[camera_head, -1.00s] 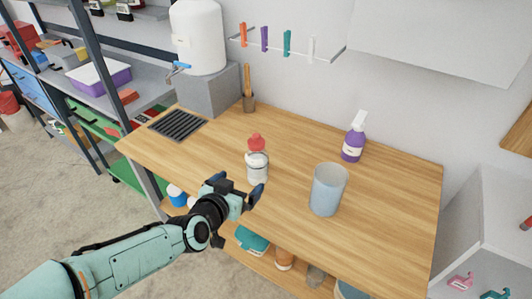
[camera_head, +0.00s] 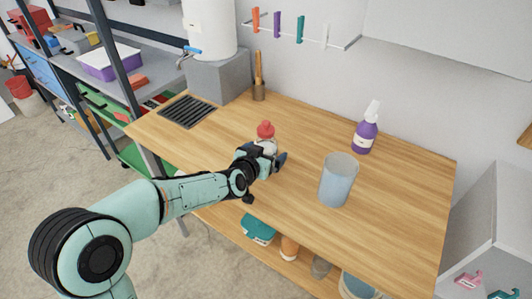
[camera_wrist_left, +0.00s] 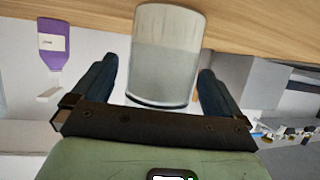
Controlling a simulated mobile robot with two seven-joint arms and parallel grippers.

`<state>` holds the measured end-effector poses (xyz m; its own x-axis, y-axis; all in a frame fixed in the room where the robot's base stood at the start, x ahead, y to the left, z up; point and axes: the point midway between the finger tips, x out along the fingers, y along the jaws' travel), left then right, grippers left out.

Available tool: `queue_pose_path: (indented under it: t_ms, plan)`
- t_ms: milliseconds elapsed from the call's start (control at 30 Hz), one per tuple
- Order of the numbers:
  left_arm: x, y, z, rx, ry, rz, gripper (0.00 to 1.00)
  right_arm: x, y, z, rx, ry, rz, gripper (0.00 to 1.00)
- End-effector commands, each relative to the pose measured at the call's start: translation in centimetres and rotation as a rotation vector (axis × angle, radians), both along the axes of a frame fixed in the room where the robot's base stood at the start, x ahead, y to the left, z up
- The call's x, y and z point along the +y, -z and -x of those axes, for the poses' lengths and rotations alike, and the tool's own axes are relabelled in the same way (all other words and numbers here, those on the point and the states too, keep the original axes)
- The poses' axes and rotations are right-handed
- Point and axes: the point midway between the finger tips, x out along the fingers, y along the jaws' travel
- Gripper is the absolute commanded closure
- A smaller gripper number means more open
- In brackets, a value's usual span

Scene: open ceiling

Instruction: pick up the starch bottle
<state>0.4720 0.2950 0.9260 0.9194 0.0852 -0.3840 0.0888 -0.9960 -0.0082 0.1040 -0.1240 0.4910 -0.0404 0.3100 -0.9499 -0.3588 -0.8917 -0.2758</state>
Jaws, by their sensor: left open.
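A pale bottle with a red cap (camera_head: 265,130) stands upright on the wooden tabletop. Its label is too small to read. My left gripper (camera_head: 266,160) is open at the bottle's near side and hides its lower body. In the left wrist view, which is upside down, a pale cylinder (camera_wrist_left: 167,55) shows between the open fingers, apart from both. A purple spray bottle (camera_head: 365,138) stands farther right at the back, and also shows in the wrist view (camera_wrist_left: 53,42). My right gripper is not in view.
A frosted cup (camera_head: 337,182) stands right of the gripper. A grey block (camera_head: 217,78) with a white dispenser (camera_head: 209,28), a brown holder (camera_head: 258,91) and a dark grille (camera_head: 187,111) are at the back left. The tabletop's right part is clear.

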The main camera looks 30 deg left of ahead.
Motion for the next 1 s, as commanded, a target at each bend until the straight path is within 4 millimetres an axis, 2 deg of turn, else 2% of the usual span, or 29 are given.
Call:
queue_pose_path:
  t_ms: [100,300,333,500,533,833,1000]
  plan:
    - [0.1,0.3,-0.8,-0.001,0.000,0.000,0.00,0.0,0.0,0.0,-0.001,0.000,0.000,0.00]
    - [0.1,0.3,-0.8,-0.001,-0.001,0.000,0.00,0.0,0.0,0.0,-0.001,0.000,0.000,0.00]
    - [0.1,0.3,-0.8,-0.001,-0.001,0.000,0.03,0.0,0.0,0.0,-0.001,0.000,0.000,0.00]
    - [0.1,0.3,-0.8,-0.001,-0.001,0.000,0.59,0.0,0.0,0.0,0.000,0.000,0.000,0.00]
    - [0.1,0.3,-0.8,-0.001,-0.001,0.000,0.67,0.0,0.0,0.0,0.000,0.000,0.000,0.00]
    - [0.1,-0.1,-0.8,-0.004,-0.001,-0.001,0.67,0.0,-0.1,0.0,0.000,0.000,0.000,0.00]
    - [0.1,-1.5,-0.8,-0.007,-0.003,-0.002,0.67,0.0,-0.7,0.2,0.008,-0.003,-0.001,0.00]
